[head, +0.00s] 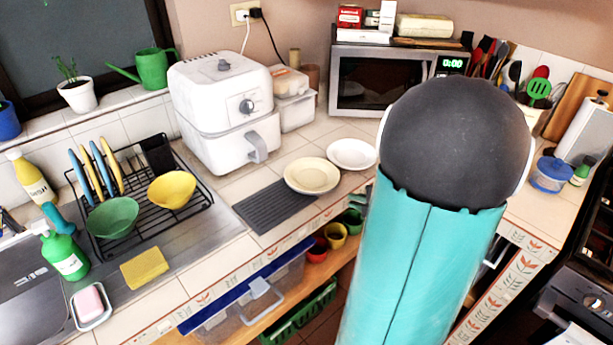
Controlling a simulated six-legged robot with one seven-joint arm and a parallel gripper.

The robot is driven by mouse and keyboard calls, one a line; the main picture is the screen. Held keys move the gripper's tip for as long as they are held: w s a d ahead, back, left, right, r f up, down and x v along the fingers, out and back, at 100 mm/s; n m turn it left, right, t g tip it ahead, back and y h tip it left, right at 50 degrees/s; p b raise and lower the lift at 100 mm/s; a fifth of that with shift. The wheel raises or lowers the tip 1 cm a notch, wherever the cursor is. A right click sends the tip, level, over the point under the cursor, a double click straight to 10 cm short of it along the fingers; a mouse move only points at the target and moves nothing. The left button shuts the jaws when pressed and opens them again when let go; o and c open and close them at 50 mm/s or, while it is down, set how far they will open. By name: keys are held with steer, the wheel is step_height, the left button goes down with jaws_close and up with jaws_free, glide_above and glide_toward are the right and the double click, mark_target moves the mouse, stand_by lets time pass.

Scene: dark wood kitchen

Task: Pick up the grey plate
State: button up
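Two round plates lie flat on the tiled counter in the head view, between the white air fryer and the microwave. The nearer one is a cream-yellow plate (312,175). Just behind it and to its right is a paler, whitish plate (351,154). Neither looks clearly grey, so I cannot tell for sure which is the grey plate; the whitish one is the closer in colour. My teal arm link with a dark round joint fills the right centre, to the right of the plates. My gripper is not in view.
A dark ribbed mat (274,206) lies left of the cream plate. The air fryer (226,110) and microwave (385,82) stand behind. A dish rack (143,195) with bowls is at left. An open shelf with pots (335,236) runs below the counter edge.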

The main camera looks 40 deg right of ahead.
mark_target(321, 191)
steer(key=x, duration=1.3)
steer(key=shift+w+a, duration=0.2)
steer(key=shift+a, duration=0.1)
steer(key=shift+r, duration=0.1)
jaws_close()
steer(key=shift+r, duration=0.1)
steer(key=shift+r, duration=0.85)
steer(key=r+v, duration=0.1)
steer(key=v, duration=0.7)
steer(key=w+a+r+v, duration=0.1)
steer(key=r+v, duration=0.1)
steer(key=v, duration=0.7)
steer(key=shift+r, duration=0.25)
